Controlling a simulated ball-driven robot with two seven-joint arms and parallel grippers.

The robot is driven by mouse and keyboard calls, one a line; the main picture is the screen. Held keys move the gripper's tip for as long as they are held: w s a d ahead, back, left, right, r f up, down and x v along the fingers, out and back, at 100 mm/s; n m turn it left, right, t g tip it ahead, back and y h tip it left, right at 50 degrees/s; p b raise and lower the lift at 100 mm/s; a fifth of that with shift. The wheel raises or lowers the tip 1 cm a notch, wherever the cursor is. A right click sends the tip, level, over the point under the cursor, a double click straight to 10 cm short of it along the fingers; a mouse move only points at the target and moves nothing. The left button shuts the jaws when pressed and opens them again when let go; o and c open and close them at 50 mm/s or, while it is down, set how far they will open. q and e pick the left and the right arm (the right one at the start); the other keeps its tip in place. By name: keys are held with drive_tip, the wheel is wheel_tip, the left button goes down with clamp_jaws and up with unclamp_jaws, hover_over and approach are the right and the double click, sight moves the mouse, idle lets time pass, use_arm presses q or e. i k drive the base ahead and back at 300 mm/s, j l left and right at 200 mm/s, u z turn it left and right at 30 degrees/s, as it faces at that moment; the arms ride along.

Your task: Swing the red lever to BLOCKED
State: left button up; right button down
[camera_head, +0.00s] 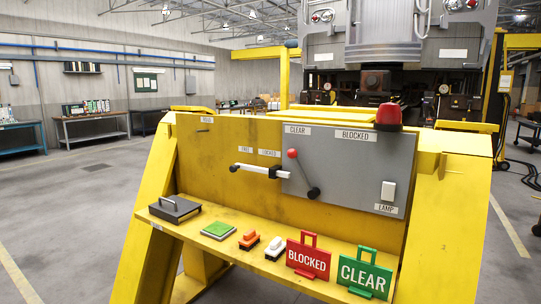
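The red lever (302,172) is on the grey panel (350,165) of the yellow stand. It has a red ball knob at its upper end and a dark pivot at its lower end. It leans up and to the left, with the knob below the CLEAR label (297,130). The BLOCKED label (356,134) is at the top of the panel, to the right of the knob. Neither of my grippers is in view.
A white-and-black handle (258,170) sticks out left of the lever. A red lamp (389,117) tops the panel; a white switch (388,191) is at lower right. The yellow shelf (225,255) holds a red BLOCKED sign (308,259), a green CLEAR sign (365,273) and several small items.

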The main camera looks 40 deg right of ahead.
sight(313, 193)
drive_tip(key=i+z, duration=0.4)
drive_tip(key=i, duration=0.35)
drive_tip(key=i+j+z, duration=0.1)
drive_tip(key=i+z, duration=0.35)
drive_tip(key=i, duration=0.3)
